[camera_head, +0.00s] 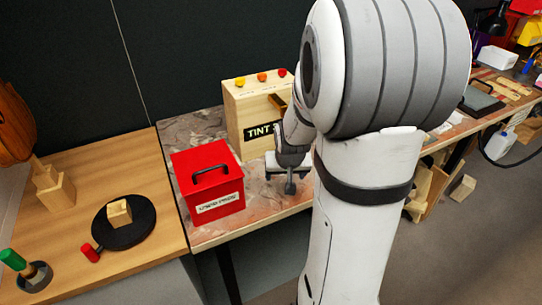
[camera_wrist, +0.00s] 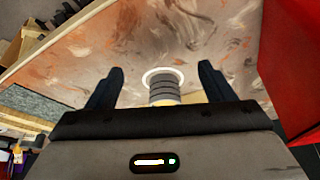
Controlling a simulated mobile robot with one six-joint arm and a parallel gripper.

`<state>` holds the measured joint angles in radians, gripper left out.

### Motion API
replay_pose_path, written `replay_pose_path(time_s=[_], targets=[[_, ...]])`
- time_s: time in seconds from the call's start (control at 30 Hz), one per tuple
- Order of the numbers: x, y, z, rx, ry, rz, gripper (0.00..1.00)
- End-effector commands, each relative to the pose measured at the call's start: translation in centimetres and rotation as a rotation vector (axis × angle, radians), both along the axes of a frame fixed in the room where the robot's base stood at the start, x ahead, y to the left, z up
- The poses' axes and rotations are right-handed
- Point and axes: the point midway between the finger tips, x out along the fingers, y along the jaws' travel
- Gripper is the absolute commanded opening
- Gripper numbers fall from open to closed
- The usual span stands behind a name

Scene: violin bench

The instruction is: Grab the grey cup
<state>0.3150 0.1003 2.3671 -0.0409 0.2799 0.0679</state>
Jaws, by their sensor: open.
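The grey cup (camera_wrist: 163,89) shows in the wrist view, a small ribbed grey cylinder with a pale rim, standing on the marbled bench top. My gripper (camera_wrist: 161,80) is open, with one dark finger on each side of the cup and a visible gap to both. The lower part of the cup is hidden behind the gripper body. In the head view my gripper (camera_head: 289,186) is over the bench, to the right of the red box, and I cannot make out the cup there.
A red box (camera_head: 208,183) with a black handle stands close beside my gripper. A wooden TINT box (camera_head: 248,112) stands behind it. The bench's front edge (camera_head: 262,224) is near. A wooden table (camera_head: 150,180) with a black disc (camera_head: 137,235) lies to the left.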

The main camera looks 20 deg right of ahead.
Motion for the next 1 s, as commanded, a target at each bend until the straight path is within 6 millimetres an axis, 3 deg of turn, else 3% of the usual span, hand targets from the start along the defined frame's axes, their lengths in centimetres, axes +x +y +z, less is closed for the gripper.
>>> replay_pose_path(time_s=[0.2,0.4,0.67,0.83,1.0], targets=[[4.6,-1.7,0.1,0.000,0.002,0.001,0.75],[7.7,-2.8,0.1,0.000,0.001,0.001,0.75],[9.5,-3.4,0.1,0.001,0.003,0.000,0.75],[10.4,-3.8,-2.7,0.001,0.006,0.001,0.75],[11.2,-4.1,-4.3,0.000,0.002,0.000,0.75]])
